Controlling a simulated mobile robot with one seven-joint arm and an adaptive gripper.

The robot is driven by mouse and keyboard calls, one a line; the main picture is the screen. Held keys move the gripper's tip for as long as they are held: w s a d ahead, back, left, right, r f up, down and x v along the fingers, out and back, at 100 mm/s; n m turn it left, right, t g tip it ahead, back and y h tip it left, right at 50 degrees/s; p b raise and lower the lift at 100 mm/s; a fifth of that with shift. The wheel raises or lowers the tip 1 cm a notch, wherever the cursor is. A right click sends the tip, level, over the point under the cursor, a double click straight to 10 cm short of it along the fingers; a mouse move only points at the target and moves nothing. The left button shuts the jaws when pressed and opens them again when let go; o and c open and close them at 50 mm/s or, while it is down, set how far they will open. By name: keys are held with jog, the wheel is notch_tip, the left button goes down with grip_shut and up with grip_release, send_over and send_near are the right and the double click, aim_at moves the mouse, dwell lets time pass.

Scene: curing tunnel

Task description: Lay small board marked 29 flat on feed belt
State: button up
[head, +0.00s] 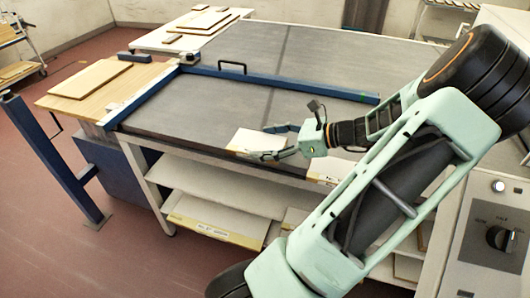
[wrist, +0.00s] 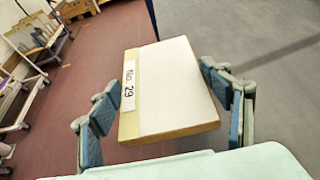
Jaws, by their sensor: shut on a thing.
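The small board marked No. 29 (wrist: 172,88) is pale, with a tan edge strip and a white label on its left side in the wrist view. It also shows in the head view (head: 249,138), near the front edge of the wide grey surface (head: 200,105), which looks like the feed belt. My gripper (head: 264,143) is shut on the board, with a finger on either side of it in the wrist view. The board looks roughly level; its exact height over the surface is hard to tell.
A blue rail (head: 290,84) crosses the grey surface behind the board. A larger wooden board (head: 90,79) lies on a wooden top at the left. Shelves (head: 215,187) sit below the front edge. A control panel with a knob (head: 500,237) stands at right.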

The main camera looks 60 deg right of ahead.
jog(key=shift+w+d+f, duration=0.2)
jog(key=shift+w+f, duration=0.05)
jog(key=shift+f, duration=0.15)
jog(key=shift+d+f, duration=0.1)
jog(key=shift+f, duration=1.5)
jog(key=o, duration=1.2)
jog(key=v, duration=1.2)
